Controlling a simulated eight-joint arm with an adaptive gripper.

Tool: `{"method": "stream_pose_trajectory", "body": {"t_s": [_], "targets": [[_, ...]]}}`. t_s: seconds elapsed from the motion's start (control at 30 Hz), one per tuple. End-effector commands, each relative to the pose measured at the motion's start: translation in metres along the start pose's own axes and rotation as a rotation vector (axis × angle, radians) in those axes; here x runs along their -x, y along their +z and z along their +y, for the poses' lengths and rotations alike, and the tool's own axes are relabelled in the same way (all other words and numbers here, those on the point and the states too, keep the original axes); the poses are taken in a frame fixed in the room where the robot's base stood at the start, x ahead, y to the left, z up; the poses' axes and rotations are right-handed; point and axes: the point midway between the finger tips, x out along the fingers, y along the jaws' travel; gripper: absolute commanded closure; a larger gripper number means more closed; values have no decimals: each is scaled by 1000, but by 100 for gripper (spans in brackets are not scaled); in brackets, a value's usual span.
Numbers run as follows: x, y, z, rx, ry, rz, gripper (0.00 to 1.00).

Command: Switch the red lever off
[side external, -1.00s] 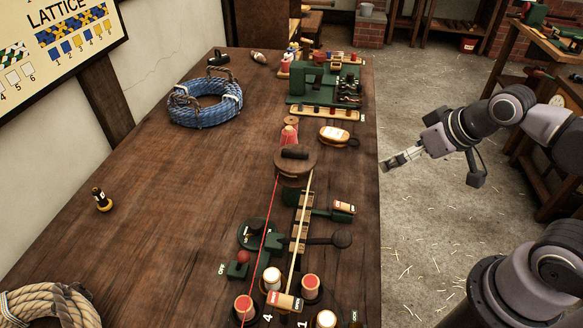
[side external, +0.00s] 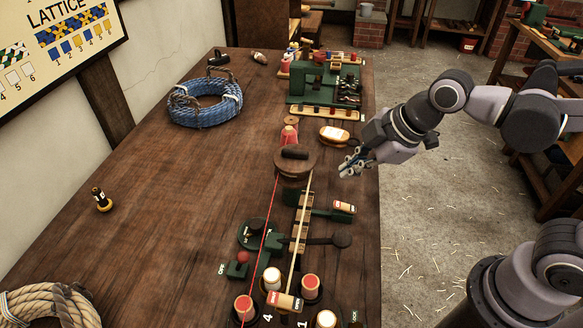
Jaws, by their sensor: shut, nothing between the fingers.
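The red lever (side external: 243,257) shows as a red knob on a small green base at the lower middle of the table. My gripper (side external: 346,171) is shut and empty. It appears above the table's right edge, right of the round wooden piece, and well apart from the lever, which is lower and to the left.
A round wooden piece with a dark handle (side external: 294,161) stands between my gripper and the lever side. A red cord (side external: 269,216) and a pale cord run down from it past several spools. A blue rope coil (side external: 205,104) lies farther back. The table's left half is mostly clear.

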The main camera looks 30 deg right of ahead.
Motion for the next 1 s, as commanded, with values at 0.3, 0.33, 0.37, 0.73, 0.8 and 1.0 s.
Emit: {"method": "stream_pose_trajectory", "body": {"t_s": [0.3,0.33,0.37,0.73,0.8,1.0], "targets": [[-24,-66,-35,642,-110,79,100],[-27,-72,-39,702,-119,89,100],[-29,-77,-44,762,-128,99,100],[-48,-124,-88,1299,-187,209,100],[-50,-127,-92,1340,-190,219,100],[-51,-129,-94,1374,-192,227,100]]}}
